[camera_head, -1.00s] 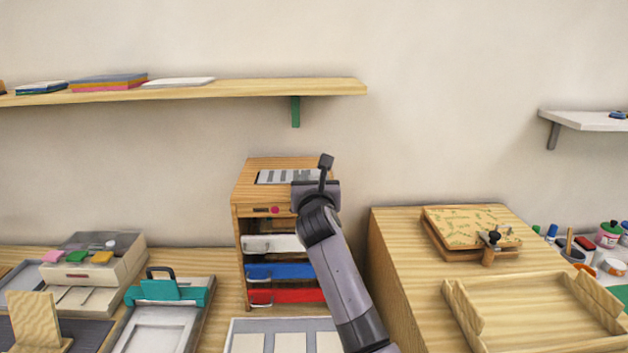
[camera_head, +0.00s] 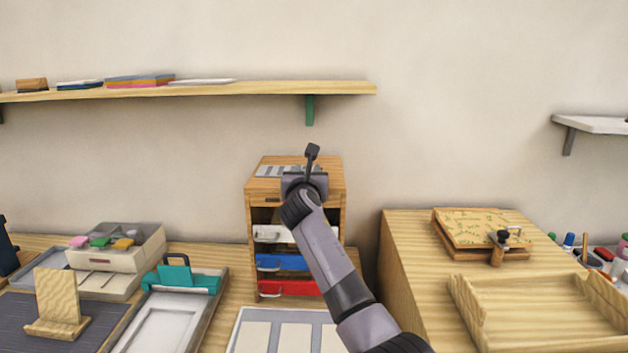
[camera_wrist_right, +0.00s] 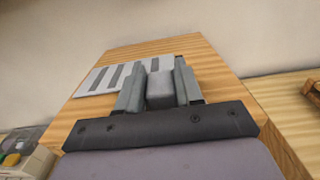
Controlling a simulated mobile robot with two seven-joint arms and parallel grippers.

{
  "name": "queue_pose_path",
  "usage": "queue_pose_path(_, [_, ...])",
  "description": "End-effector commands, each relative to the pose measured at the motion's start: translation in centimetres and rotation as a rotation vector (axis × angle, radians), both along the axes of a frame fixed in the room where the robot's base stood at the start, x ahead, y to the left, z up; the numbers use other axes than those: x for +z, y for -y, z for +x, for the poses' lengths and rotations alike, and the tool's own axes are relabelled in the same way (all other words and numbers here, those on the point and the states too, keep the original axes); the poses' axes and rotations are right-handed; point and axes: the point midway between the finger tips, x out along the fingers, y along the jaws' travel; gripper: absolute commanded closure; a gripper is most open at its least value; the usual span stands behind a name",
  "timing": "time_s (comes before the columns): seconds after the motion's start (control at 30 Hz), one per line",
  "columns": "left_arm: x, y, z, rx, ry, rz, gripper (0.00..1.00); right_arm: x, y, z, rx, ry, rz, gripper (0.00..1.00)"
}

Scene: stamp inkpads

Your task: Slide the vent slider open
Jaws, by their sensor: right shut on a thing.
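The vent plate (camera_head: 268,171) is a pale panel with grey slots on top of the wooden cabinet (camera_head: 253,189). It also shows in the right wrist view (camera_wrist_right: 89,84), left of my fingers. My right gripper (camera_head: 304,183) is over the cabinet top, covering the right part of the vent. In the right wrist view, my right gripper (camera_wrist_right: 159,88) is shut on the grey block-shaped vent slider (camera_wrist_right: 160,92), with one finger on each side. The slider is hidden in the head view. My left gripper is not in view.
Below the top are white, blue (camera_head: 283,263) and red (camera_head: 287,288) drawers. A wooden bench (camera_head: 395,260) with a tray and press stands to the right. A shelf (camera_head: 230,90) hangs above left. Inkpads and a teal-handled frame (camera_head: 190,281) lie at left.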

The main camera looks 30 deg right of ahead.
Motion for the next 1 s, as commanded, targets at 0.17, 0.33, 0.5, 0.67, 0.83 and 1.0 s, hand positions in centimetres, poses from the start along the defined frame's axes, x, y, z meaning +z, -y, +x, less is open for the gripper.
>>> queue_pose_path(0.17, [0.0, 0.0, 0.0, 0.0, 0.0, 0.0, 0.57, -0.2, -0.2, 0.0, 0.001, -0.006, -0.004, 1.0])
queue_pose_path(0.33, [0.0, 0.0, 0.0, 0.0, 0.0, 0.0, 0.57, -0.2, -0.2, 0.0, 0.002, -0.006, -0.004, 0.45])
queue_pose_path(0.5, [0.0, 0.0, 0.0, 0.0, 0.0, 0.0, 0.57, -0.1, -0.2, 0.0, 0.002, -0.005, -0.004, 0.43])
queue_pose_path(0.67, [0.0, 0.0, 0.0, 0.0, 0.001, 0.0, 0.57, -0.1, -0.2, 0.0, 0.002, -0.003, -0.004, 0.43])
queue_pose_path(0.83, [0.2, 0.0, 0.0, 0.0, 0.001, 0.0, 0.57, 0.0, -0.6, -0.7, 0.002, -0.002, -0.005, 0.43])
queue_pose_path(1.0, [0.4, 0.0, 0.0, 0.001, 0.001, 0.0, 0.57, -0.1, -1.6, -2.2, 0.003, -0.003, -0.003, 0.43])
